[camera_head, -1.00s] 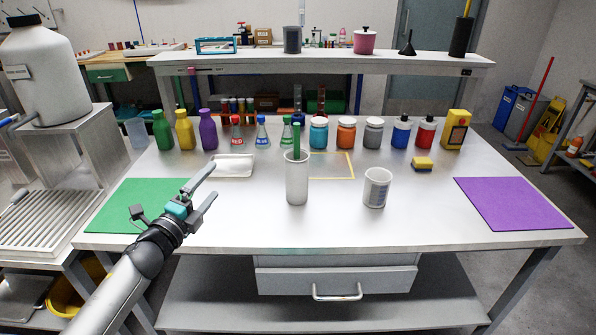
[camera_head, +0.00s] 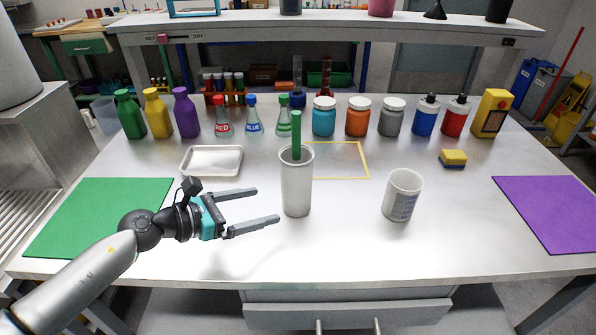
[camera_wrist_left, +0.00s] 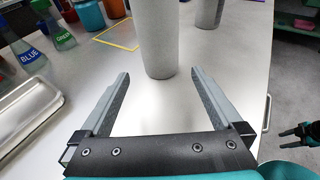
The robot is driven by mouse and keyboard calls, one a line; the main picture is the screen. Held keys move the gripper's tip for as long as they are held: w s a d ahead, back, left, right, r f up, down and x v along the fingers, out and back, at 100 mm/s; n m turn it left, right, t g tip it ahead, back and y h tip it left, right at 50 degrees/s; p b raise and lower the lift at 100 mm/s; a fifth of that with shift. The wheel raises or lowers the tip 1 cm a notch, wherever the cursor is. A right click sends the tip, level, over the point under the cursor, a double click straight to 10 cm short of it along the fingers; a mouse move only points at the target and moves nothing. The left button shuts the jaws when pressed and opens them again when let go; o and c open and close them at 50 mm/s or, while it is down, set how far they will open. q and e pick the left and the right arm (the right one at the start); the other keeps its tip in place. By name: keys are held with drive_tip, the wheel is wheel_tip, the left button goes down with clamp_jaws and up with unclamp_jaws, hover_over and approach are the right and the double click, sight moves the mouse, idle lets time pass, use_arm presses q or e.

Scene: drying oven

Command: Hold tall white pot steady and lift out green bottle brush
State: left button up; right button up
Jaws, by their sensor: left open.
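The tall white pot (camera_head: 297,190) stands upright near the middle of the table. The green bottle brush (camera_head: 296,135) stands in it, its upper part above the rim and the rest hidden inside. My left gripper (camera_head: 268,205) is open and empty, low on the pot's left, fingers pointing towards it. In the left wrist view the pot (camera_wrist_left: 158,40) is straight ahead, just beyond the open fingertips (camera_wrist_left: 158,73); the brush is out of that view. My right gripper (camera_wrist_left: 300,133) shows small at the right edge of the left wrist view; its opening is unclear.
A white cup (camera_head: 402,196) stands to the right of the pot. A white tray (camera_head: 212,174) lies behind my left gripper. A yellow frame (camera_head: 366,165) lies behind the pot. Several bottles, flasks and jars line the back. Green (camera_head: 90,215) and purple (camera_head: 555,215) mats lie at the sides.

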sight(284, 201)
use_arm(q)
drive_tip(key=b+x, duration=0.1)
drive_tip(key=x, duration=0.5)
drive_tip(key=shift+b+x, duration=0.3)
drive_tip(key=shift+x, duration=0.65)
drive_tip(key=shift+w+d+f, duration=0.25)
drive_tip(key=shift+w+d, duration=0.15)
drive_tip(key=shift+d, duration=0.15)
use_arm(e)
drive_tip(key=shift+w+a+f, duration=0.1)
drive_tip(key=shift+w+a, duration=0.2)
drive_tip(key=shift+w, duration=0.5)
drive_tip(key=shift+w+a+f, duration=0.1)
drive_tip(key=shift+w+a, duration=0.2)
drive_tip(key=shift+w, duration=0.45)
drive_tip(key=shift+r, duration=0.1)
use_arm(q)
drive_tip(key=c, duration=0.8)
drive_tip(key=shift+o, duration=0.2)
